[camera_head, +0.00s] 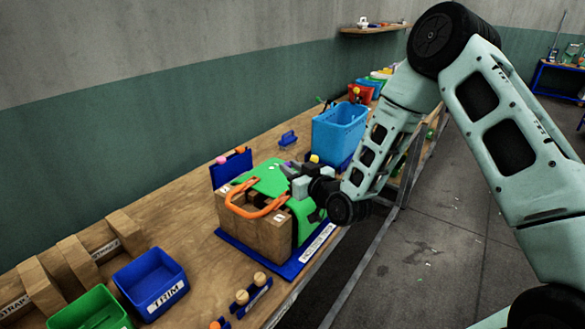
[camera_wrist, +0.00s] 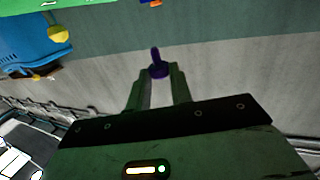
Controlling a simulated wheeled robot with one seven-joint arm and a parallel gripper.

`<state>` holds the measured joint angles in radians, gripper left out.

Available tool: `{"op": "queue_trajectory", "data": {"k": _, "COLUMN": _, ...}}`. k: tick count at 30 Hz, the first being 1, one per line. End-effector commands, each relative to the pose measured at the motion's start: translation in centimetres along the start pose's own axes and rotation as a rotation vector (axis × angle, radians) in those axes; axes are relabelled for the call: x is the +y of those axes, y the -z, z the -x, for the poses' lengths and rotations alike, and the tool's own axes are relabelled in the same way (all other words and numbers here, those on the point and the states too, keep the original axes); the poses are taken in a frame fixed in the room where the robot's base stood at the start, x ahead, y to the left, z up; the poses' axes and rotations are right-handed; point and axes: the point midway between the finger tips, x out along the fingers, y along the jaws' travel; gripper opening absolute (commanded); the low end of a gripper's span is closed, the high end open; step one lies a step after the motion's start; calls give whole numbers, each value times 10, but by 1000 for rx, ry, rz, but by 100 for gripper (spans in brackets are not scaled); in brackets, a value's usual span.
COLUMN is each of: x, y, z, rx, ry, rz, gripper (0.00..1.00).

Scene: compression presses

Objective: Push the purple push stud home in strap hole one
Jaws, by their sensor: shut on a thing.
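The purple push stud (camera_wrist: 158,68) is held between the fingertips of my gripper (camera_wrist: 158,82) in the wrist view, its thin end pointing away from the fingers. In the head view my gripper (camera_head: 292,172) is just above the right end of the green cover or strap (camera_head: 270,178) on the wooden block (camera_head: 262,232). The green surface (camera_wrist: 70,8) shows along the top left of the wrist view, apart from the stud. Strap hole one cannot be made out; small pale marks show on the green top. My gripper hides the block's right top.
An orange handle (camera_head: 240,210) arches over the block's front. The block stands on a blue base (camera_head: 309,248). A light blue bin (camera_head: 340,132) stands behind; a blue TRIM tray (camera_head: 150,284) and green tray (camera_head: 90,312) are at front left. Bench around the block's left is mostly clear.

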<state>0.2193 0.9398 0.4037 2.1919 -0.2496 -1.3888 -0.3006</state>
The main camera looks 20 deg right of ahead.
Motion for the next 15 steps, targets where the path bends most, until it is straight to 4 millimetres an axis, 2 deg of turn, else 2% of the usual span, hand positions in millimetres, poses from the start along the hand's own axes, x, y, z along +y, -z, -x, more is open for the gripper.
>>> {"op": "queue_trajectory", "data": {"k": 5, "x": 0, "y": -2, "z": 0, "rx": 1, "ry": 6, "rz": 2, "gripper": 1}}
{"op": "queue_trajectory", "data": {"k": 15, "x": 0, "y": -32, "z": -1, "rx": 0, "ry": 6, "rz": 0, "gripper": 1}}
